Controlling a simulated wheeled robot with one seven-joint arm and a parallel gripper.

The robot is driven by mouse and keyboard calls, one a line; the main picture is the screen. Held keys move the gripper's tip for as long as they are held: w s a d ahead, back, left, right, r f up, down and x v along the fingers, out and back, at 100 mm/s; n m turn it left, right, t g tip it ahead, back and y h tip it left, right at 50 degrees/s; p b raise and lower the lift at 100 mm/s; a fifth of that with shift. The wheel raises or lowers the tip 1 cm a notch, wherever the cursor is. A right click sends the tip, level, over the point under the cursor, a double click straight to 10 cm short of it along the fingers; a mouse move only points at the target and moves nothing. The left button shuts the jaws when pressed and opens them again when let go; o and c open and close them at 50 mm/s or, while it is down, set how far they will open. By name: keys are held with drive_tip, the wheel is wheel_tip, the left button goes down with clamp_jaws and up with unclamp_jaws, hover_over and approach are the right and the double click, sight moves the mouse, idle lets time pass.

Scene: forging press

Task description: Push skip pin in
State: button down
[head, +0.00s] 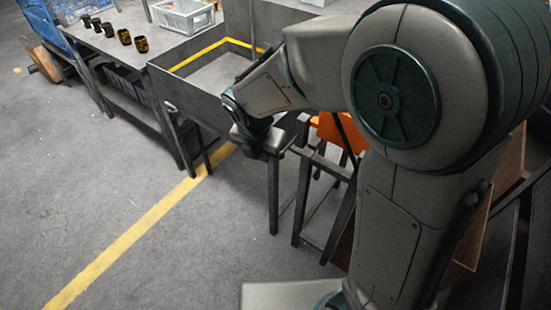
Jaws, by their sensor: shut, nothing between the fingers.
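My gripper (264,153) is at the end of my arm, near the middle of the head view. It points down and is shut and empty. It is just in front of a grey open-topped bin (182,98) with a yellow stripe inside its rim, above dark metal frame legs (273,195). I cannot make out the skip pin; my arm covers much of the area to the right. I cannot tell whether the gripper touches anything.
An orange part (340,131) shows behind the dark frame, partly hidden by my arm. Several dark cups stand on a grey bench (97,38) at the upper left, near a pale plastic crate (183,16). The floor at lower left is clear, with a yellow line (140,230).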

drive_tip(key=w+d+f, duration=0.3)
drive_tip(key=w+f, duration=0.2)
drive_tip(key=f, duration=0.3)
drive_tip(key=shift+w+f+p, duration=0.35)
drive_tip(key=shift+f+p, duration=0.05)
idle(0.5)
